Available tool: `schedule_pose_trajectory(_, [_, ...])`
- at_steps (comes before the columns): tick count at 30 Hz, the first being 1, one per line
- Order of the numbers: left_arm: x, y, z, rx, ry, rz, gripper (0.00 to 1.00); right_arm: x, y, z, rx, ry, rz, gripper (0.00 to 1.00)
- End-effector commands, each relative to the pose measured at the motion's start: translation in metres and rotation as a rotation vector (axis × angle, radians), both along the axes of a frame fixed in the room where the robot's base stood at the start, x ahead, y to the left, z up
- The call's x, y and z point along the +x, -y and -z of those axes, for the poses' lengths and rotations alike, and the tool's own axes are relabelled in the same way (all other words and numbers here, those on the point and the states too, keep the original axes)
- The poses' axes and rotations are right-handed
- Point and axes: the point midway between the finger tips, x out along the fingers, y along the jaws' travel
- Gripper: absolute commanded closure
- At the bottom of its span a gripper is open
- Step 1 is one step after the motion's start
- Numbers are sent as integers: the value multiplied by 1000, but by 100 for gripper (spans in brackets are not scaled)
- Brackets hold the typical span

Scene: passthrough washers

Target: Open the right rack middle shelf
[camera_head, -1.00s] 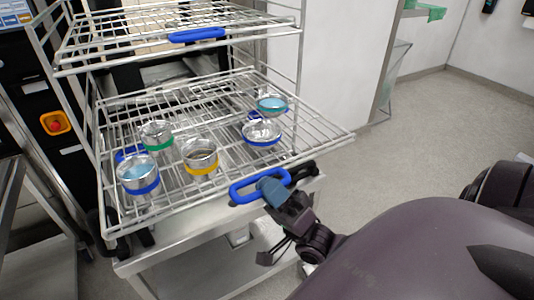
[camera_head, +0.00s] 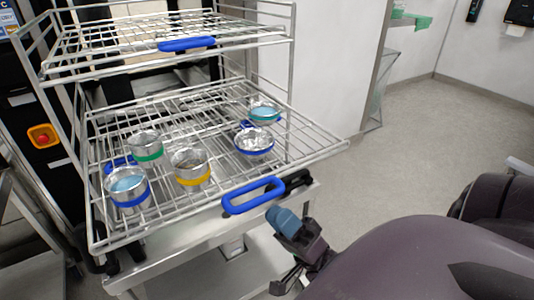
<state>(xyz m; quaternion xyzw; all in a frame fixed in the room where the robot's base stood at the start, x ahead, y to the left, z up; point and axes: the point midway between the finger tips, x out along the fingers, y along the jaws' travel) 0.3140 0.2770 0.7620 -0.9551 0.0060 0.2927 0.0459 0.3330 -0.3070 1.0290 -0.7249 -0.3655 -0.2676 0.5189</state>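The middle shelf (camera_head: 222,131) of the wire rack is pulled out toward me, with its blue handle (camera_head: 253,195) at the front edge. Metal cups and bowls stand on it: one with a yellow band (camera_head: 191,170), one with a green band (camera_head: 146,147), blue-banded ones (camera_head: 128,188) and a teal-banded one (camera_head: 264,115). My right gripper (camera_head: 283,218) is just below and right of the handle, apart from it, with nothing visible in it. Its finger gap is too small to judge. My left gripper is not in view.
The upper shelf (camera_head: 160,34) with its own blue handle (camera_head: 187,44) is above. A steel table (camera_head: 190,240) stands under the middle shelf. A black machine with a red button on a yellow plate (camera_head: 43,136) is at left. Open floor (camera_head: 420,140) lies to the right.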

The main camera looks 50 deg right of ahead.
Motion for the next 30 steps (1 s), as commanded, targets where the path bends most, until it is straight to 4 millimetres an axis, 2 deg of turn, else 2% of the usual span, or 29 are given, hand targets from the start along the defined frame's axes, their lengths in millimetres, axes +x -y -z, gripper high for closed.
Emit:
schedule_pose_trajectory(1, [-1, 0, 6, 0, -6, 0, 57, -6, 3, 11, -2, -6, 1, 74])
schedule_pose_trajectory(3, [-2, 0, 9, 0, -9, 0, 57, -13, 6, 20, -2, -6, 0, 74])
schedule_pose_trajectory(9, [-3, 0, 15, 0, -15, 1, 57, -27, 12, 37, -2, -3, 0, 74])
schedule_pose_trajectory(21, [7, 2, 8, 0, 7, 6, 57, -32, 14, 42, 0, 1, 0, 74])
schedule_pose_trajectory(30, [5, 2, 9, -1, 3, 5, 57, -32, 14, 42, 0, 0, 0, 74])
